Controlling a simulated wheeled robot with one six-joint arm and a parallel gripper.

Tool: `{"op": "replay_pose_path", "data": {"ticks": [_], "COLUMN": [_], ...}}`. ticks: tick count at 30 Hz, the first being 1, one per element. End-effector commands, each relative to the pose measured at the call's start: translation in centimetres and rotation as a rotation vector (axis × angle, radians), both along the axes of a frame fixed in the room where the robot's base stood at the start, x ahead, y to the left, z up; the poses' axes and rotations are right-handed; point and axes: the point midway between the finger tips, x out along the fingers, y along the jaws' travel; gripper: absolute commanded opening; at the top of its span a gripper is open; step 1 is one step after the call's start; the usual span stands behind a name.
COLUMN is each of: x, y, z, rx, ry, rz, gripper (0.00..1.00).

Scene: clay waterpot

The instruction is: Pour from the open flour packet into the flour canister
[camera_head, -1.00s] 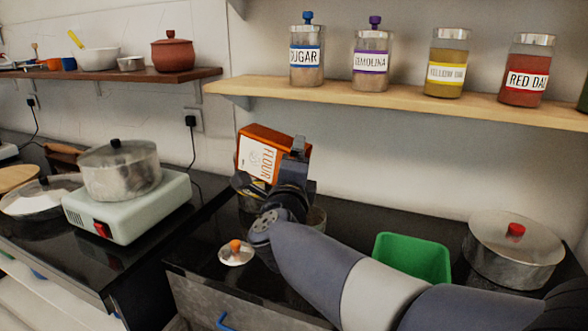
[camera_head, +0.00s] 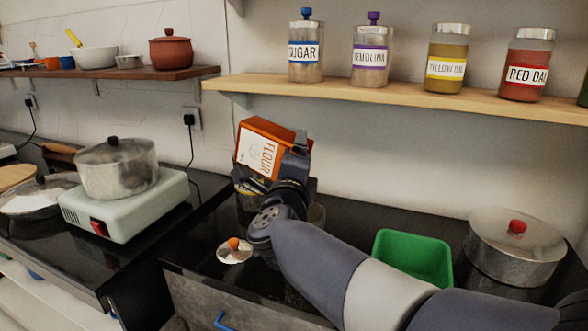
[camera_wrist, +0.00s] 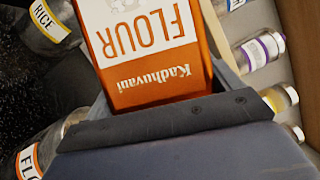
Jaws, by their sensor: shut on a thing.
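The orange flour packet (camera_head: 262,150), with a white FLOUR label, is held tilted above the counter in the head view. It fills the upper middle of the wrist view (camera_wrist: 145,45). My gripper (camera_head: 294,165) is shut on the packet. The flour canister (camera_wrist: 45,148) is a glass jar with an orange-edged label, cut off at the lower left of the wrist view. The packet's mouth and any falling flour cannot be seen.
A rice jar (camera_wrist: 50,25) stands beyond the canister. An orange-knobbed lid (camera_head: 235,250) lies on the counter at the front. A green bin (camera_head: 412,257) and a lidded pot (camera_head: 514,248) stand right. A shelf (camera_head: 400,93) with several jars runs above.

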Motion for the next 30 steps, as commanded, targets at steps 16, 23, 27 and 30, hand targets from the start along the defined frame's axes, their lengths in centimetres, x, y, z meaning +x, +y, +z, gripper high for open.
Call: {"op": "replay_pose_path", "data": {"ticks": [16,23,27,30], "x": [-0.12,-0.13,-0.13,-0.13], "y": [-0.28,-0.27,-0.26,-0.27], "z": [0.11,0.11,0.10,0.09], "rx": [0.054,0.054,0.054,0.054], "ry": [-0.027,-0.026,-0.026,-0.027], "rz": [0.000,0.000,0.000,0.000], "gripper": [0.39,0.39,0.39,0.39]}}
